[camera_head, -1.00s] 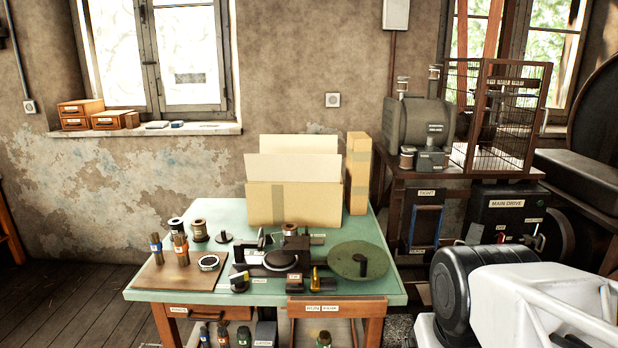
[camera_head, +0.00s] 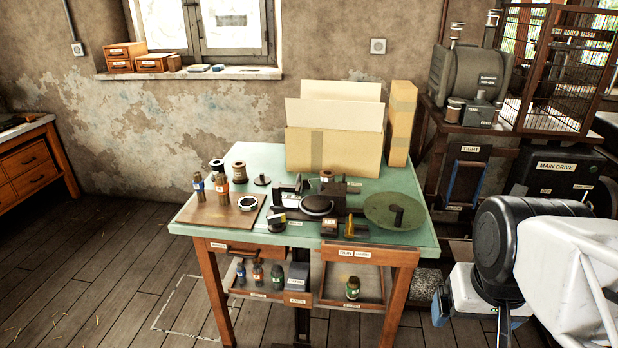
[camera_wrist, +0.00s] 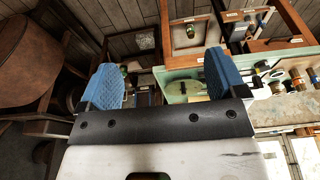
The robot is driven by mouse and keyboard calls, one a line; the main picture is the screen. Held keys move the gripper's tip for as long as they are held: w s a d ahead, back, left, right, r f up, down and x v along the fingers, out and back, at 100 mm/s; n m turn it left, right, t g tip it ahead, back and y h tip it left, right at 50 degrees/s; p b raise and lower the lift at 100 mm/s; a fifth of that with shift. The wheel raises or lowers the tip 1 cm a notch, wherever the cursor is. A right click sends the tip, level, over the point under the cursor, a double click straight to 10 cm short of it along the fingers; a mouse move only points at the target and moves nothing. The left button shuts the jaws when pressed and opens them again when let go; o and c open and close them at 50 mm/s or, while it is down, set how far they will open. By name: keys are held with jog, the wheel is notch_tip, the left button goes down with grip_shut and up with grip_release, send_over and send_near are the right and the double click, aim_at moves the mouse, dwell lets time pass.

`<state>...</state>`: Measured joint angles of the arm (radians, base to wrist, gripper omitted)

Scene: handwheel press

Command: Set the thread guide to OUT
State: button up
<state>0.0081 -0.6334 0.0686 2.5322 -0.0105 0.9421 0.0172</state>
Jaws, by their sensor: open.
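A small winding machine (camera_head: 316,205) with a dark round platen stands on the green-topped table (camera_head: 400,238). A small yellow post (camera_head: 350,227) and a dark labelled block (camera_head: 329,228) stand at its front right. I cannot tell which part is the thread guide, nor read an OUT mark. A green disc (camera_head: 380,212) with a dark upright peg lies at the right. My gripper (camera_head: 478,310) is low, right of the table and apart from it. In the wrist view my gripper (camera_wrist: 162,80) has its blue fingers wide apart with nothing between them.
Cardboard boxes (camera_head: 335,145) stand at the table's back. A brown board (camera_head: 221,215) with bottles and a ring lies at the left. The main drive (camera_head: 562,178) and a wire cage (camera_head: 548,70) stand at the right.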

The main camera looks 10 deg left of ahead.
dwell(0.4)
